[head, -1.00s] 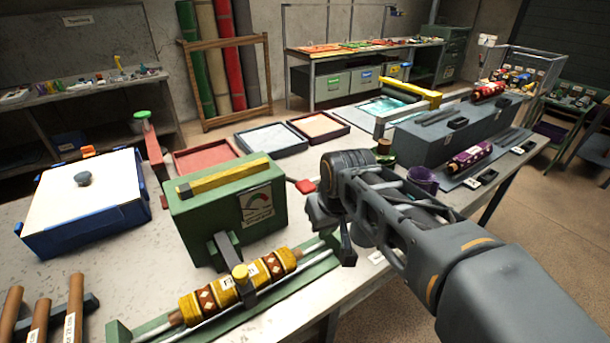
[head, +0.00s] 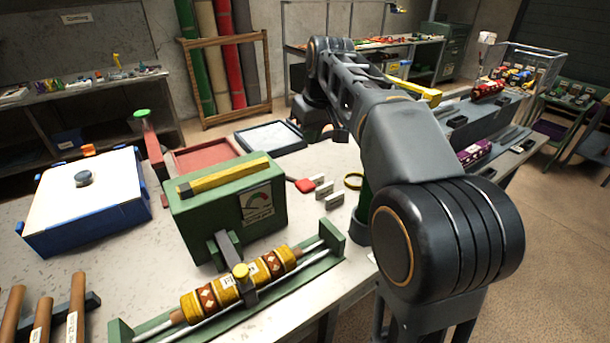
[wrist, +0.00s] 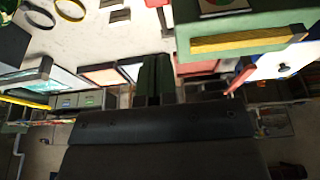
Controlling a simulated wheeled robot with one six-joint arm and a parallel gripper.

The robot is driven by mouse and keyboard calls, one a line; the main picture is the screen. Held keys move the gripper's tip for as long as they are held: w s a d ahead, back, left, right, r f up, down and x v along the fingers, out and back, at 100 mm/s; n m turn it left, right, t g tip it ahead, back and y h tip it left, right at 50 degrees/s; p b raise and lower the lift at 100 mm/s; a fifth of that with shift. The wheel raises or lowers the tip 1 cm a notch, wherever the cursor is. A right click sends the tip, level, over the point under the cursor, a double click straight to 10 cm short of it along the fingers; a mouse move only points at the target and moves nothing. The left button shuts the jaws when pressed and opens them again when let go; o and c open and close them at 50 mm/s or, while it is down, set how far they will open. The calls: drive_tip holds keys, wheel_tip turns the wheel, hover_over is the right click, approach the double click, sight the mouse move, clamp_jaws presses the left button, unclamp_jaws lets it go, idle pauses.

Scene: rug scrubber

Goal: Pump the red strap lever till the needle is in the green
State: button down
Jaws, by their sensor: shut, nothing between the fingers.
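The green box (head: 225,205) stands on the table with a yellow bar on top and a dial gauge (head: 257,204) on its front. The dial shows coloured segments, but the needle's position is too small to read. A red-tipped lever (head: 305,186) lies low at the box's right side; its red tip also shows at the top edge of the wrist view (wrist: 156,3). My gripper (wrist: 154,57) is shut and empty in the wrist view, apart from the lever and the box. In the head view my arm mostly hides it, beyond the box.
A patterned roll (head: 240,283) sits in a green cradle before the box. Small grey tags (head: 325,190) and a yellow ring (head: 353,180) lie right of the lever. A red tray (head: 203,157) and blue-rimmed tray (head: 268,137) lie behind. A blue case (head: 85,205) stands left.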

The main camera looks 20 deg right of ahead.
drive_tip(key=shift+f, duration=0.1)
approach(303, 183)
drive_tip(key=x, duration=0.5)
drive_tip(key=shift+w+f, duration=0.1)
drive_tip(key=shift+w, duration=0.25)
drive_tip(key=shift+f, duration=0.75)
